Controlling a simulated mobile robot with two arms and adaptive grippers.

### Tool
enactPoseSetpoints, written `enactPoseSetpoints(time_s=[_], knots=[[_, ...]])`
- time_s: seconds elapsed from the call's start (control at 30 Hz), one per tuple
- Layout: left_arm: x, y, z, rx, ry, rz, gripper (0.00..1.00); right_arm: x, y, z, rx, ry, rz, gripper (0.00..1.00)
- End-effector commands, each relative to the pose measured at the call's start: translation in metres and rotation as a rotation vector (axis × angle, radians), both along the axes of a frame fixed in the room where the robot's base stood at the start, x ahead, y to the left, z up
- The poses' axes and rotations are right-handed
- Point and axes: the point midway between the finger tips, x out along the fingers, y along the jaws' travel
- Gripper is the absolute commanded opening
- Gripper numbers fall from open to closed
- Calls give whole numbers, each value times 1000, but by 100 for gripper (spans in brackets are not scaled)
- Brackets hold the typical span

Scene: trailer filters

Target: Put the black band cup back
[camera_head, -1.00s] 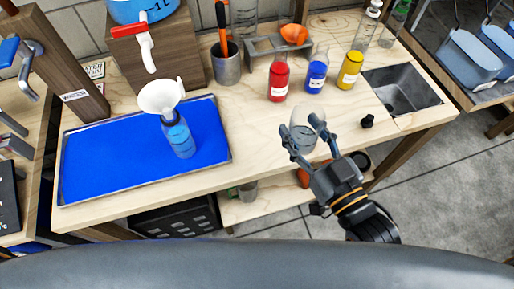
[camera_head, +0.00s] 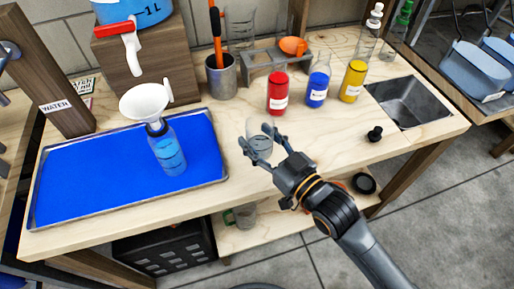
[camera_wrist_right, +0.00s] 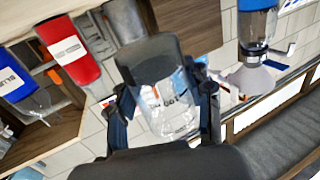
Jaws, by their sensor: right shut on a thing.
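A clear cup (camera_head: 259,144) is held between the fingers of my right gripper (camera_head: 256,137), over the front middle of the wooden bench. In the right wrist view the clear cup (camera_wrist_right: 172,112) sits between the two dark fingers, with some dark print showing through or on it. I cannot make out a black band. Whether the cup's base touches the bench is unclear. My left gripper is not in view.
A blue tray (camera_head: 75,190) holds a blue bottle (camera_head: 167,155) with a white funnel (camera_head: 147,101). Red (camera_head: 278,94), blue (camera_head: 317,91) and yellow (camera_head: 353,82) bottles stand behind. A black stopper (camera_head: 375,134) and sink (camera_head: 410,101) are right. A shelf below holds another cup (camera_head: 244,215).

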Motion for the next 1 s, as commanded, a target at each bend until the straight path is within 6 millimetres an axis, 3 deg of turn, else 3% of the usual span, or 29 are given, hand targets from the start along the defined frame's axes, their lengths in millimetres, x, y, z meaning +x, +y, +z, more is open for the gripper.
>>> enactPoseSetpoints(time_s=[0.3,0.5,0.93,0.97,1.0], knots=[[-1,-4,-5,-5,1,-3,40,21,6,-27,0,0,0,10],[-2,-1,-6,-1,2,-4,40,20,6,-52,1,-1,0,10],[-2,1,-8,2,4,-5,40,19,6,-59,1,-1,0,10],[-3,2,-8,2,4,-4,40,19,6,-59,0,0,0,53],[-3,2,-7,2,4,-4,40,19,6,-58,0,0,0,61]])
